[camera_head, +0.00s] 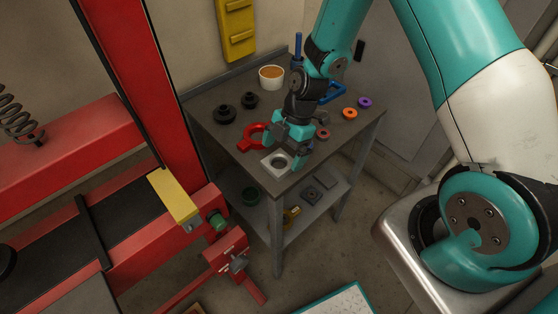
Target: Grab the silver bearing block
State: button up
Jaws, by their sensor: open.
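The silver bearing block (269,160) is a pale square block with a round dark bore. It lies near the front corner of the grey table (216,128). My gripper (284,153) is teal and points down at the block, with its fingers spread over it. One finger shows at the block's right side, the other toward its back left. The gripper is open. I cannot tell whether the fingers touch the block.
A red clamp-like part (250,139) lies just left of my gripper. Black knobs (225,115), a cup (271,76), an orange ring (350,114) and a purple ring (365,102) stand on the table. A red frame (165,90) rises at the left. A lower shelf holds several parts.

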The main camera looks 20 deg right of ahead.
jog(key=shift+x, duration=1.4)
jog(key=c, duration=1.1)
jog(key=shift+o, duration=0.2)
jog(key=shift+r, duration=0.1)
